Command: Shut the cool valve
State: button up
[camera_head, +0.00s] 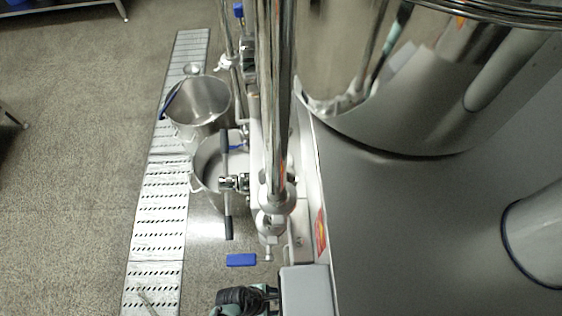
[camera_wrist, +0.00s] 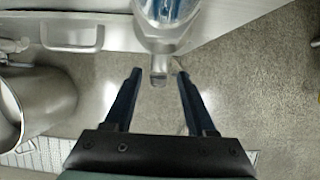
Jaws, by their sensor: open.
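In the wrist view my gripper (camera_wrist: 157,92) is open, with two dark fingers apart and nothing between them. A shiny metal fitting (camera_wrist: 166,22), with blue patches on it, hangs ahead of the fingers, and its short stub (camera_wrist: 159,72) points toward the gap between them. In the head view a valve (camera_head: 229,183) with a long black-ended bar handle sits on the pipework above a pot. A blue piece (camera_head: 241,260) shows lower down, close to the machine. No label marks the cool valve, so I cannot tell which part it is.
Two steel pots, one behind (camera_head: 201,100) and one in front (camera_head: 208,165), stand beside the machine (camera_head: 400,230). A vertical steel pipe (camera_head: 278,90) rises beside them. A slotted floor drain (camera_head: 160,215) runs along the left. The floor beyond it is mostly clear.

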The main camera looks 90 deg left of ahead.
jog(key=shift+f+b, duration=0.4)
jog(key=shift+f, duration=0.15)
jog(key=shift+c, duration=0.3)
grip_shut()
dwell(0.9)
